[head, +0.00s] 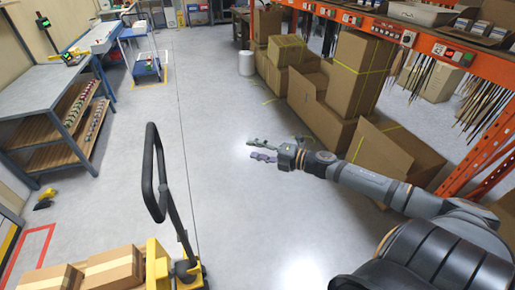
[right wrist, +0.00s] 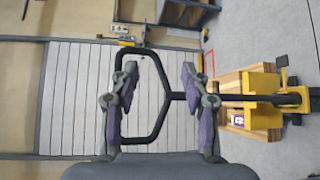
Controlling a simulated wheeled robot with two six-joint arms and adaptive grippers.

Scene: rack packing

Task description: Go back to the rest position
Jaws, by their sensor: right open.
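My right gripper (head: 262,150) reaches in from the right in the head view, over the bare grey floor in front of the cardboard boxes. Its two fingers are apart and nothing is between them. The right wrist view also shows the right gripper (right wrist: 157,80) with its fingers spread. Beyond the fingers in that view is the black loop handle (right wrist: 162,128) of a yellow pallet truck, apart from the gripper as far as I can tell. My left gripper is not in view.
The pallet truck (head: 187,268) stands at the lower left with cardboard boxes (head: 112,268) beside it. Large cartons (head: 360,72) stand under the orange rack (head: 400,35) at right, close to my right arm. A workbench (head: 45,88) stands at left. The middle floor (head: 215,120) is clear.

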